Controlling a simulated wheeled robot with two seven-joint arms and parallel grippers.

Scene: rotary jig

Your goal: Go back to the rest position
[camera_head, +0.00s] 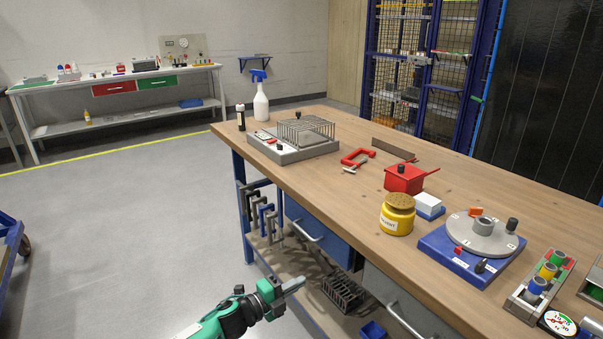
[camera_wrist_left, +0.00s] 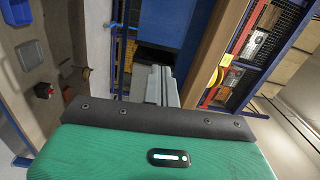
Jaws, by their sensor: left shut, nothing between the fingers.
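My left gripper (camera_head: 291,287) shows at the bottom of the head view, on a green and black arm. It is shut and empty, in the air in front of the workbench's near side and below the level of its top. In the left wrist view the shut grey fingers (camera_wrist_left: 160,85) stick out past the dark edge of my green wrist. The rotary jig (camera_head: 482,238), a round grey plate on a blue base, stands on the right part of the wooden workbench (camera_head: 330,180), well apart from the gripper. My right gripper is not in view.
On the bench stand a yellow jar (camera_head: 397,216), a red box (camera_head: 404,179), a wire-cage fixture (camera_head: 293,141), a spray bottle (camera_head: 260,102) and a rack of coloured cylinders (camera_head: 540,285). Clamps (camera_head: 262,217) hang at the bench's left end. The grey floor (camera_head: 130,230) to the left is open.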

